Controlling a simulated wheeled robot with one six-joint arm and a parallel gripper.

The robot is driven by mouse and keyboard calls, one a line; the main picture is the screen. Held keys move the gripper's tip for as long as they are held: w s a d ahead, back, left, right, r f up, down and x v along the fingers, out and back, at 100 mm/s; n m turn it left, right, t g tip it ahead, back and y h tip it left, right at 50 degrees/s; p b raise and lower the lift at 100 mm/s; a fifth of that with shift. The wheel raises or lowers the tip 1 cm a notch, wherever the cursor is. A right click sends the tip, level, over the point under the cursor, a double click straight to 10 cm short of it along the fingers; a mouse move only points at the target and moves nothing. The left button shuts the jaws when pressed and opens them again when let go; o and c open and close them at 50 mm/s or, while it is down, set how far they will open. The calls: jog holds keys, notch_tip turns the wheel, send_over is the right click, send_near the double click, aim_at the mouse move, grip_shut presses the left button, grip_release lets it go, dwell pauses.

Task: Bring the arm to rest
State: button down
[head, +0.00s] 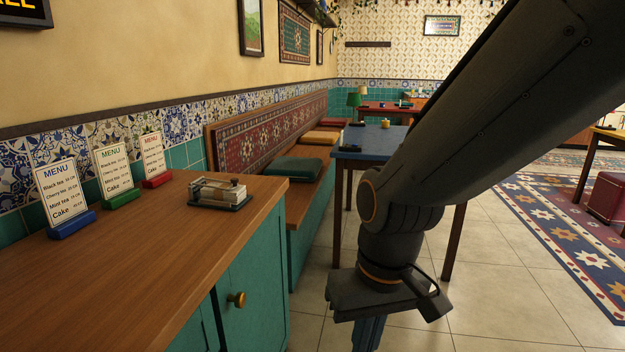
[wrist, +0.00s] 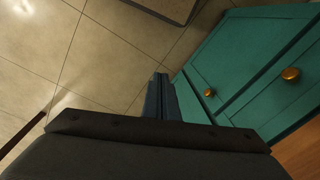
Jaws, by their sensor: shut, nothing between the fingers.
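My gripper (head: 369,334) hangs at the end of my arm, pointing down, to the right of the wooden-topped counter (head: 140,275) in the head view. Its lower end is cut off by the bottom edge of that view. In the wrist view my gripper (wrist: 161,82) shows its fingers together, with nothing between them. Below it is the tiled floor (wrist: 90,60). The teal cabinet front (wrist: 245,60) with brass knobs lies to the right in the wrist view, apart from the fingers as far as I can tell.
Blue, green and red menu stands (head: 62,200) (head: 115,175) (head: 153,160) and a small holder (head: 220,194) stand on the counter. A blue table (head: 370,142) is behind my arm. A cushioned bench (head: 270,140) runs along the wall. Open floor and a patterned rug (head: 570,235) lie right.

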jog(key=s+d+r+m+h+p, duration=0.1)
jog(key=s+d+r+m+p, duration=0.1)
jog(key=d+r+p, duration=0.9)
jog(key=shift+s+d+r+m+p, duration=0.15)
jog(key=shift+d+r+m+p, duration=0.3)
jog(key=shift+r+p, duration=1.75)
jog(key=shift+f+p, duration=0.85)
